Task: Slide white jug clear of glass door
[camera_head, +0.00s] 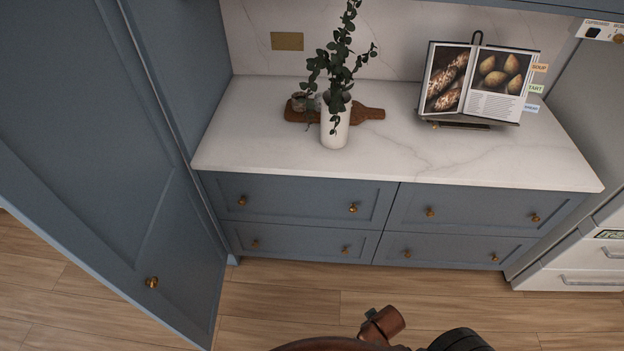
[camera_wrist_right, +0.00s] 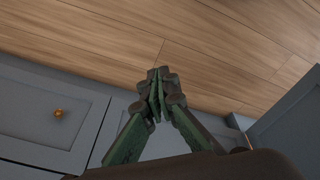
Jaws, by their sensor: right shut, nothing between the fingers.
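A white jug-like vessel (camera_head: 335,128) stands upright on the marble counter, with leafy green stems rising from it. I see no glass door in either view. My right gripper (camera_wrist_right: 158,75) shows in the right wrist view, its fingers together and empty, with wood floor and blue drawer fronts behind it. It is apart from the white vessel, which is not in that view. My left gripper is not in view.
An open cookbook (camera_head: 480,82) stands on the right. A tall blue door panel (camera_head: 120,180) fills the left. The front of the marble counter (camera_head: 440,155) is clear.

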